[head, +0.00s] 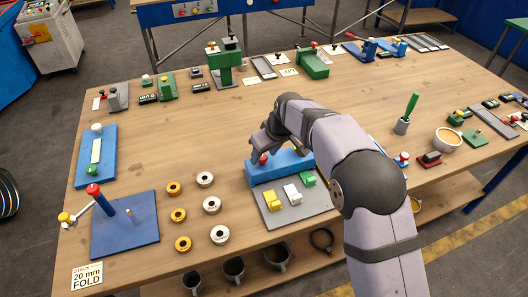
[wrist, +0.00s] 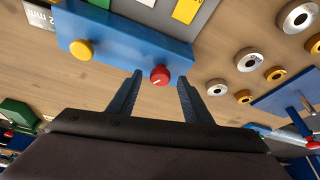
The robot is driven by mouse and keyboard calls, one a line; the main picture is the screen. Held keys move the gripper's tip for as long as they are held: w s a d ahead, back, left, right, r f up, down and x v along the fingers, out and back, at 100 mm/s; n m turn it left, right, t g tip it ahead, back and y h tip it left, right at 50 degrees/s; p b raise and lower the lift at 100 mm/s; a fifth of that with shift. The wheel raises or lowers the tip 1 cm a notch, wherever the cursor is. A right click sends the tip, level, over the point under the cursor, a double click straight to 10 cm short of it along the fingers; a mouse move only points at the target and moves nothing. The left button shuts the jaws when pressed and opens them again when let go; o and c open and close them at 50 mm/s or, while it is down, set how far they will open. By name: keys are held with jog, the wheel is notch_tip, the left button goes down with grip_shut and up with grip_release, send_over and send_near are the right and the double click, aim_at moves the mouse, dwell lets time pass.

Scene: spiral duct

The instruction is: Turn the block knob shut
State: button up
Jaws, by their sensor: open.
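The long blue block (head: 288,168) lies at the back edge of a grey plate in the head view; it also shows at the top of the wrist view (wrist: 120,42). Its red knob (wrist: 160,75) carries a short, slanted white mark and sits on the block's side. The knob also shows in the head view (head: 263,158). A yellow knob (wrist: 81,50) is on the same side. My gripper (wrist: 160,77) is open, with one finger on each side of the red knob. Gaps show between the fingers and the knob, so it is not gripped.
The grey plate (head: 302,212) bears yellow, white and green blocks in front of the blue block. Several white and yellow rings (head: 211,204) lie to the left. A blue fold stand (head: 125,235) is farther left. The wooden table behind my gripper is largely clear.

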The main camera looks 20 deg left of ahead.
jog(key=shift+w+a+f, duration=0.1)
jog(key=shift+a+f, duration=0.05)
jog(key=shift+f, duration=0.25)
jog(key=c, duration=1.1)
jog(key=shift+o, duration=0.2)
